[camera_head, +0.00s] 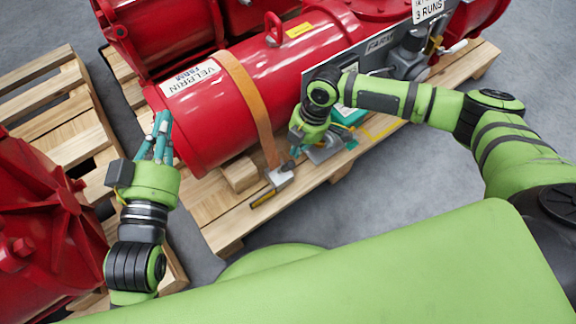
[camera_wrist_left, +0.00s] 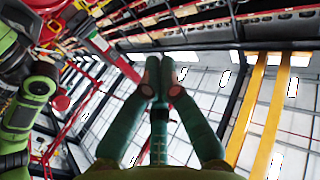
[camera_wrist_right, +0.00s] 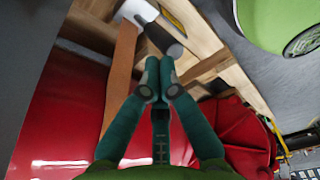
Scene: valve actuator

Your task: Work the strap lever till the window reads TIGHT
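A red cylindrical actuator (camera_head: 244,92) lies on a wooden pallet, with an orange strap (camera_head: 252,100) over it. The strap runs down to a silver buckle (camera_head: 280,178) at the pallet's near edge. A dark round lever grip (camera_wrist_right: 163,40) stands out from it in the right wrist view. A yellow and dark strip (camera_head: 263,198) beside the buckle is too small to read. My right gripper (camera_head: 296,152) is just above the buckle. Its fingertips (camera_wrist_right: 160,84) meet, with the grip just beyond them. My left gripper (camera_head: 162,122) points up, fingertips together and empty, left of the actuator.
The pallet (camera_head: 222,230) extends along the actuator. A teal object (camera_head: 348,116) and a grey plate (camera_head: 326,150) lie near my right gripper. Other red actuators (camera_head: 40,215) stand at left and behind. Grey floor (camera_head: 420,185) is open at the near right.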

